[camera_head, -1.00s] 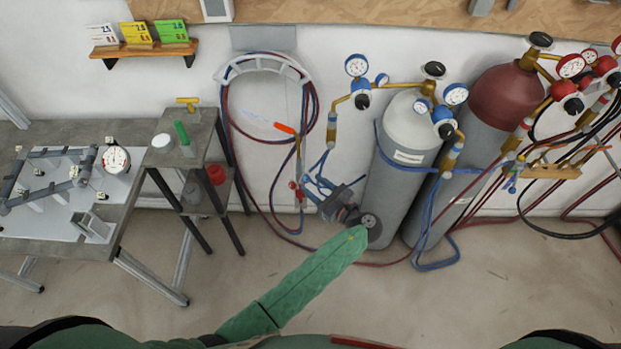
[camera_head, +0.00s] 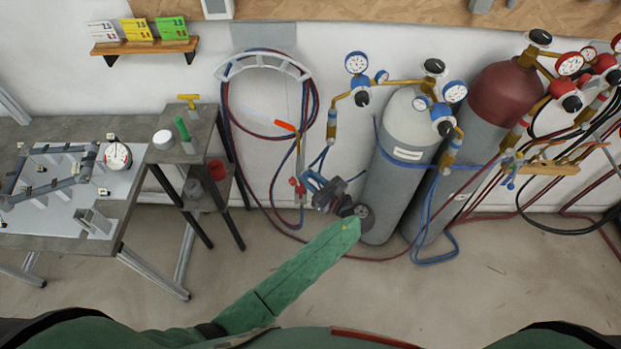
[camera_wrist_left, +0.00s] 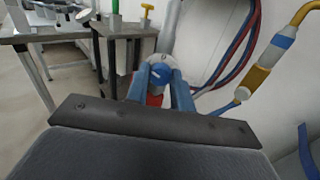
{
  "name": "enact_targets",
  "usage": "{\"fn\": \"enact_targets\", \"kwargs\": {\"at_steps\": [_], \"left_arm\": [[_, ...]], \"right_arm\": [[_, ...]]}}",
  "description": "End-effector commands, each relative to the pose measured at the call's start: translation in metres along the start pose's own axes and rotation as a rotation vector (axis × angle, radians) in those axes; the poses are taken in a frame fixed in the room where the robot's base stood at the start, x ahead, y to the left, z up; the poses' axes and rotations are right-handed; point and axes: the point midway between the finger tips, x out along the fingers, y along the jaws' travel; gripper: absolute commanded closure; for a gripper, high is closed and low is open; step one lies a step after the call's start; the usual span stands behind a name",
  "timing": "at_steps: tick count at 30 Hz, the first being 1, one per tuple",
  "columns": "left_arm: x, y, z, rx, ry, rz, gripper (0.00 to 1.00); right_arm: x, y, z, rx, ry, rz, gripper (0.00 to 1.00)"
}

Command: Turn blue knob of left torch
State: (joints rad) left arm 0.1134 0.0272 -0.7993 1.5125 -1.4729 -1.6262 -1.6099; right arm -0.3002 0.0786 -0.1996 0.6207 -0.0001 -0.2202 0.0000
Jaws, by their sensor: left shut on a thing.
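The left torch (camera_head: 299,152) hangs upright by the wall, in front of the hose coil, with an orange tip and a faint pale streak beyond it. A red knob (camera_head: 294,182) shows low on its left side. My left gripper (camera_head: 307,184) is at the torch's lower end, coming from the right. In the left wrist view its two blue fingers are shut on the blue knob (camera_wrist_left: 159,74), which shows between the fingertips. A red part (camera_wrist_left: 154,100) shows just below it. In the head view the fingers hide the blue knob. My right gripper is not in view.
Red and blue hoses (camera_head: 228,120) hang on a wall holder behind the torch. A grey cylinder (camera_head: 395,175) stands close to the right of my gripper. A small stand (camera_head: 205,125) and a workbench (camera_head: 130,205) are at left. Floor between stand and cylinders is open.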

Motion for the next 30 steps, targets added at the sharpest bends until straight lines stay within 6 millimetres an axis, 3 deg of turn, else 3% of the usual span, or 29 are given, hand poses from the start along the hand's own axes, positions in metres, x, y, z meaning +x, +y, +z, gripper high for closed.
{"fn": "enact_targets", "kwargs": {"at_steps": [15, 28, 29, 30], "left_arm": [[-0.0004, 0.0003, 0.0005, 0.409, -0.022, 0.0, 0.99], [0.0, 0.0002, 0.0008, 0.458, -0.026, 0.0, 0.99], [0.0, 0.0002, 0.0008, 0.458, -0.026, 0.0, 0.75], [0.0, 0.0002, 0.0008, 0.458, -0.026, 0.0, 0.67]], "right_arm": [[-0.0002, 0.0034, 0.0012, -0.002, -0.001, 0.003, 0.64], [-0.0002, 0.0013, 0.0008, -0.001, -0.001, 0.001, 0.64], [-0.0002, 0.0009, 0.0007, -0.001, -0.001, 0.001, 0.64], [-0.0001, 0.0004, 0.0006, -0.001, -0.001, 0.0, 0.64]]}}
